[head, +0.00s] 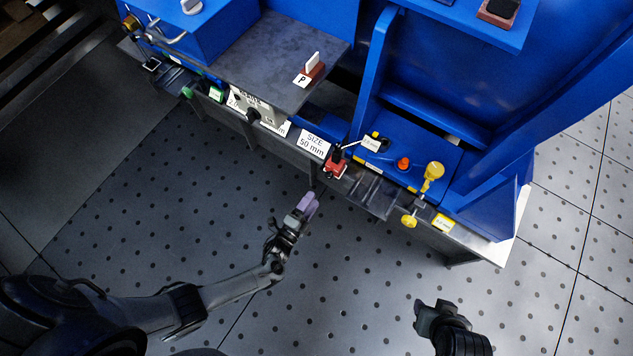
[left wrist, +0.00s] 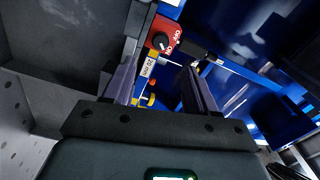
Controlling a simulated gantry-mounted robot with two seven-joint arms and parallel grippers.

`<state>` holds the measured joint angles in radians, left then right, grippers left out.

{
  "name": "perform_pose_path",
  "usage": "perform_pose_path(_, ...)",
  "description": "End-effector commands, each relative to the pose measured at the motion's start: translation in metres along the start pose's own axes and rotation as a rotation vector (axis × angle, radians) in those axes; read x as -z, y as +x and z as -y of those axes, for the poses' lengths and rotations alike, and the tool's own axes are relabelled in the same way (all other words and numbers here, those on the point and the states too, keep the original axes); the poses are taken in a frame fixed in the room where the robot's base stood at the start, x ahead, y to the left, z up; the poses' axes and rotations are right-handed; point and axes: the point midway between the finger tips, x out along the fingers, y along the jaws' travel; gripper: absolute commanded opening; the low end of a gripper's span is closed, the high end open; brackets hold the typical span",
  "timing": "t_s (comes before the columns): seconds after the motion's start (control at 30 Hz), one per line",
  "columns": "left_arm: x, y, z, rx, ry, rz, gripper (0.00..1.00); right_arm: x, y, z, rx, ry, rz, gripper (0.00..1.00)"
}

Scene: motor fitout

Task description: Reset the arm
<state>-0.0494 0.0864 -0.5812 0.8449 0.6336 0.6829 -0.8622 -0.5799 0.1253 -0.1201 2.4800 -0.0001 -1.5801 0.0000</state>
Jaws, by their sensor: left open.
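My left arm reaches in from the left in the head view. Its gripper (head: 308,204) is over the perforated floor, just short of the blue workbench's front edge and apart from it. In the left wrist view the two purple-grey fingers (left wrist: 160,78) stand apart with nothing between them. A red switch block with a black knob and ON/OFF marks (left wrist: 164,42) lies beyond the fingertips. A red part also shows on the bench edge in the head view (head: 335,167). My right gripper (head: 433,314) is low at the right, over the floor; its jaw opening is unclear.
The blue bench (head: 410,160) carries a "SIZE 50 mm" label (head: 313,144), a yellow knob (head: 433,171), an orange-red button (head: 403,163) and a red-based "P" block (head: 309,73). Green parts sit at its left end. Open floor (head: 340,260) lies between my arms.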

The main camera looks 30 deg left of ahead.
Motion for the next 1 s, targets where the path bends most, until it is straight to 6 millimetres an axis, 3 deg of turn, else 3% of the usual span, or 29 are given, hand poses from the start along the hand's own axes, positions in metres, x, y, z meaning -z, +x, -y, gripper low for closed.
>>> perform_pose_path(0.2, 0.000, -0.011, 0.000, 0.001, 0.001, 0.001, 0.57, 0.001, -0.004, 0.000, -0.001, -0.001, 0.000, 0.42)
perform_pose_path(0.67, 0.000, -0.013, 0.001, -0.002, 0.000, 0.001, 0.57, 0.002, -0.005, 0.001, 0.005, 0.006, -0.001, 0.42)
perform_pose_path(0.77, 0.002, -0.022, 0.005, -0.016, -0.001, 0.004, 0.57, 0.005, -0.014, 0.001, 0.006, 0.008, 0.000, 0.42)
perform_pose_path(0.9, 0.002, -0.053, 0.016, -0.062, -0.004, 0.025, 0.57, 0.014, -0.042, 0.001, 0.007, 0.009, 0.001, 0.42)
perform_pose_path(0.97, 0.003, -0.066, 0.032, -0.067, -0.015, 0.041, 0.57, 0.019, -0.059, 0.000, 0.007, 0.009, 0.001, 0.42)
perform_pose_path(1.0, 0.006, -0.071, 0.049, -0.057, -0.032, 0.051, 0.57, 0.023, -0.072, -0.001, 0.007, 0.009, 0.000, 0.42)
